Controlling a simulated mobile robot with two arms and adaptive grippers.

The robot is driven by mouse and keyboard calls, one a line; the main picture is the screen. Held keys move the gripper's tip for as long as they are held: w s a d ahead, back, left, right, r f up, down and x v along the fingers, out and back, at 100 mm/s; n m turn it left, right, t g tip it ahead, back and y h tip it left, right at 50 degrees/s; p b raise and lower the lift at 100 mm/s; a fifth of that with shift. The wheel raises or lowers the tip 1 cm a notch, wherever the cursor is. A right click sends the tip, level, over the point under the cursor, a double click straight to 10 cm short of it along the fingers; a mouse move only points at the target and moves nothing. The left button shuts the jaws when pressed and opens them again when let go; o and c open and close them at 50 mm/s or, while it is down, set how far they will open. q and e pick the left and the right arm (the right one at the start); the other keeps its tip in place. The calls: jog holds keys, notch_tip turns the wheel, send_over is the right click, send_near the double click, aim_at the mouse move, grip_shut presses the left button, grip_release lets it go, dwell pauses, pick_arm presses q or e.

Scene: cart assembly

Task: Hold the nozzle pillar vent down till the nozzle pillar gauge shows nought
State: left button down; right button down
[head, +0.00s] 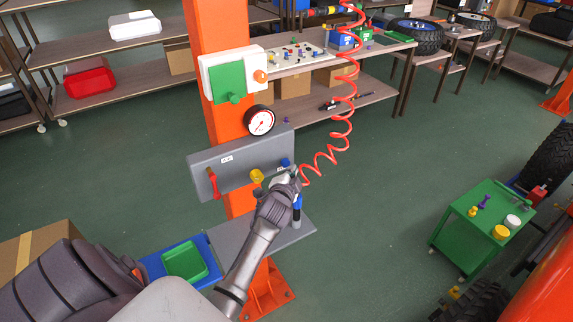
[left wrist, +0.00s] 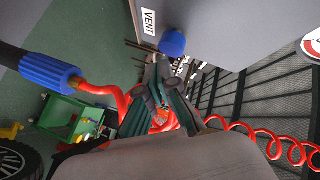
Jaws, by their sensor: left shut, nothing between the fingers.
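The nozzle pillar (head: 205,30) is orange and carries a grey panel (head: 215,165). The round white gauge (head: 260,120) sits above the panel; its needle is too small to read surely. The vent is a blue round button (head: 285,162) at the panel's right end; in the left wrist view the button (left wrist: 173,42) is beside a VENT label (left wrist: 148,20). My left gripper (head: 287,177) is shut and empty, its tips just by the button. I cannot tell whether they touch it. My right gripper is out of view.
A red coiled hose (head: 345,110) hangs right of the pillar, near my left gripper. A blue-gripped nozzle (left wrist: 50,72) is close by. The panel also has a red lever (head: 213,184) and yellow knob (head: 257,176). A green cart (head: 480,215) stands right.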

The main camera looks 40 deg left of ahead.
pick_arm(q)
jog(key=shift+s+d, duration=0.3)
jog(key=shift+d, duration=0.45)
jog(key=shift+s+d, duration=0.35)
jog(key=shift+d, duration=0.45)
jog(key=shift+s+d, duration=0.3)
jog(key=shift+d, duration=0.45)
jog(key=s+d+f+g+h+b, duration=0.1)
jog(key=s+d+f+g+h, duration=0.3)
jog(key=f, duration=0.7)
jog(key=s+d+f+n+y+b, duration=0.1)
jog(key=s+d+f, duration=0.2)
jog(key=s+f, duration=0.55)
jog(key=s+d+f+g+h+b, duration=0.1)
jog(key=s+d+f+g+h, duration=0.15)
jog(key=f, duration=1.15)
jog(key=s+d+f+n+g+b, duration=0.1)
jog(key=s+f, duration=0.5)
jog(key=s, duration=0.6)
jog(key=s+d+f+n+g, duration=0.1)
jog(key=s+f+g, duration=0.2)
jog(key=s, duration=0.9)
jog(key=s+d+f+n+g+b, duration=0.1)
jog(key=s+f+g, duration=0.1)
jog(key=s+f, duration=0.8)
jog(key=s, duration=0.2)
jog(key=shift+s+n+g+b, duration=0.3)
jog(key=shift+g, duration=0.05)
jog(key=shift+h, duration=0.25)
